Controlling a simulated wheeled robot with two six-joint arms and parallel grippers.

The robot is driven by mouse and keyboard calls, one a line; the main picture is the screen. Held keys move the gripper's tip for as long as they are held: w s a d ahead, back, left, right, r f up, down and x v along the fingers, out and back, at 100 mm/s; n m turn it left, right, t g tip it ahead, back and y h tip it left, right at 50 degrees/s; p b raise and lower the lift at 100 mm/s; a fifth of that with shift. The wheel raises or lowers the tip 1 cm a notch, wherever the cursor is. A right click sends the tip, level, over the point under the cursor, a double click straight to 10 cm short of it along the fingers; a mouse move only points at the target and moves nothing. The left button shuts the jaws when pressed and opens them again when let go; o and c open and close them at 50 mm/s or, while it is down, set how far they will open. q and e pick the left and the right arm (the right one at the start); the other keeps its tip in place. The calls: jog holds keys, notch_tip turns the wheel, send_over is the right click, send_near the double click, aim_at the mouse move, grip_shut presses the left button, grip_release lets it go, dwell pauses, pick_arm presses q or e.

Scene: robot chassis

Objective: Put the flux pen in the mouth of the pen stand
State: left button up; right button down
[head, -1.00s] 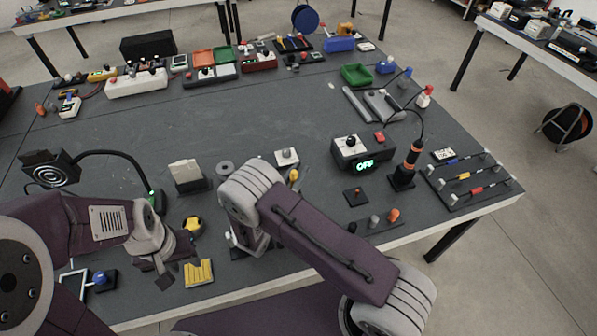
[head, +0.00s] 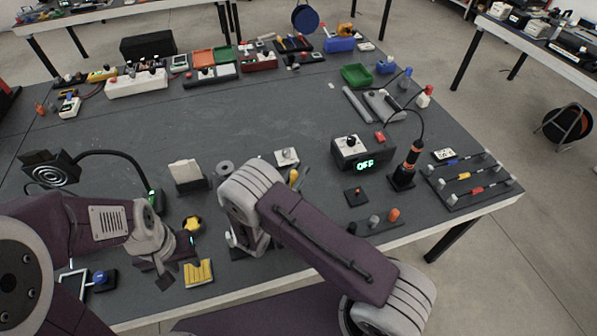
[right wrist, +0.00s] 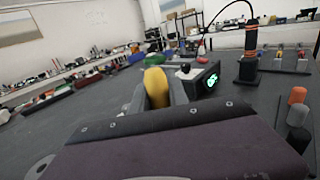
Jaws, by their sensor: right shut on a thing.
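My right gripper (right wrist: 158,85) is shut on a yellow rounded thing (right wrist: 155,86), which I take to be the flux pen. Its yellow end (head: 294,177) shows past my right arm in the head view; the rest is hidden. I cannot tell for sure which thing is the pen stand. A dark strip with orange, grey and black upright pegs (head: 374,221) stands near the front edge, right of my right gripper. It also shows in the right wrist view (right wrist: 297,115). My left gripper (head: 157,272) is low at the front left, apparently open and empty.
A black box with a lit OFF display (head: 350,154) and an upright orange-and-black iron (head: 411,160) stand to the right. A small white switch plate (head: 286,158) is just beyond the held thing. A yellow block (head: 198,273) lies near my left gripper.

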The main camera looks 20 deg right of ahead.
jog(key=shift+f+b, duration=1.7)
jog(key=shift+f, duration=0.35)
jog(key=c, duration=1.2)
grip_release()
jog(key=shift+s+a, duration=0.1)
jog(key=b+v, duration=0.1)
jog(key=v, duration=0.8)
notch_tip(320, 180, up, 10)
jog(key=p, duration=0.8)
